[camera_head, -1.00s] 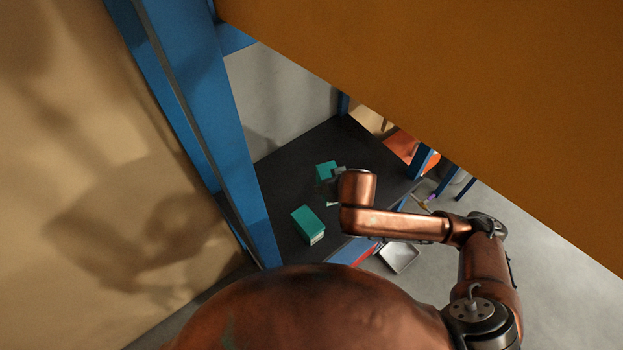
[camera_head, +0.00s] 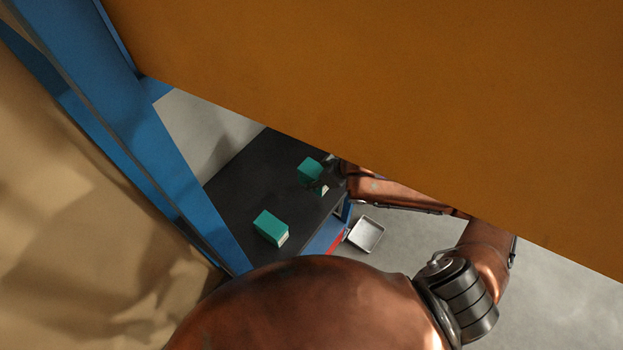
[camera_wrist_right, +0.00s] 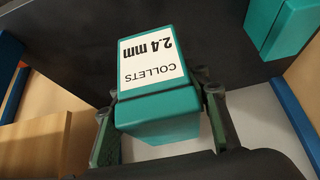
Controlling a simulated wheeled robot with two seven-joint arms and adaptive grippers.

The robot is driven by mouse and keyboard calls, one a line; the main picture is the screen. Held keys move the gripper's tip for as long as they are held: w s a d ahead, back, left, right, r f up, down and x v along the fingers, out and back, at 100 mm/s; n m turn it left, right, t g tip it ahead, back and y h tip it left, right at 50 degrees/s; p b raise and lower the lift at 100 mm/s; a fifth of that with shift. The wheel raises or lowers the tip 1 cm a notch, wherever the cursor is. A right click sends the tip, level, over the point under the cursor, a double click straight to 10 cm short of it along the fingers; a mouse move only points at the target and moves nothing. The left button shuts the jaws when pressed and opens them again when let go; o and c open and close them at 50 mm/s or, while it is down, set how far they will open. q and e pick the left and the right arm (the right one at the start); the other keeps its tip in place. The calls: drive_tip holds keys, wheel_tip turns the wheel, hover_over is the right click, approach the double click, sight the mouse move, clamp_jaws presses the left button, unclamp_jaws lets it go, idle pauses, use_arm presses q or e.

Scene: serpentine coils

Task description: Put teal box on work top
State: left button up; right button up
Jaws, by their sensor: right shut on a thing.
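A teal box (camera_wrist_right: 160,110) with a white label reading "COLLETS 2.4 mm" sits between the fingers of my right gripper (camera_wrist_right: 157,103) in the right wrist view. The gripper is shut on its sides. In the head view this teal box (camera_head: 310,171) is at the far right part of a dark flat top (camera_head: 240,190), with my right gripper (camera_head: 325,176) against it. Whether the box touches the top is unclear. A second teal box (camera_head: 270,227) stands nearer on the same top; a teal box also shows at upper right in the wrist view (camera_wrist_right: 285,25). My left gripper is out of view.
A large orange panel (camera_head: 400,90) hides much of the head view and part of my right arm. A blue post (camera_head: 140,130) rises at the left. A grey tray (camera_head: 366,234) lies right of the dark top. Bare dark surface lies left of the boxes.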

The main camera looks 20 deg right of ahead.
drive_tip(key=w+f, duration=0.1)
drive_tip(key=w+d+f, duration=0.1)
drive_tip(key=w+f, duration=0.1)
drive_tip(key=w+d+f, duration=0.1)
drive_tip(key=w+f, duration=0.1)
drive_tip(key=shift+f, duration=0.15)
drive_tip(key=shift+w+d+f, duration=0.25)
drive_tip(key=shift+w+f, duration=0.15)
drive_tip(key=shift+f, duration=0.2)
wheel_tip(320, 180, down, 2)
drive_tip(key=shift+f, duration=0.25)
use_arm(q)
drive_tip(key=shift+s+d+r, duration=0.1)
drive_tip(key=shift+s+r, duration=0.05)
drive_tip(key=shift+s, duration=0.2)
use_arm(e)
drive_tip(key=shift+f, duration=0.3)
drive_tip(key=shift+f, duration=0.15)
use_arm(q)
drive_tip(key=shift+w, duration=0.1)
use_arm(e)
drive_tip(key=o, duration=1.4)
drive_tip(key=shift+c, duration=0.2)
drive_tip(key=v, duration=1.2)
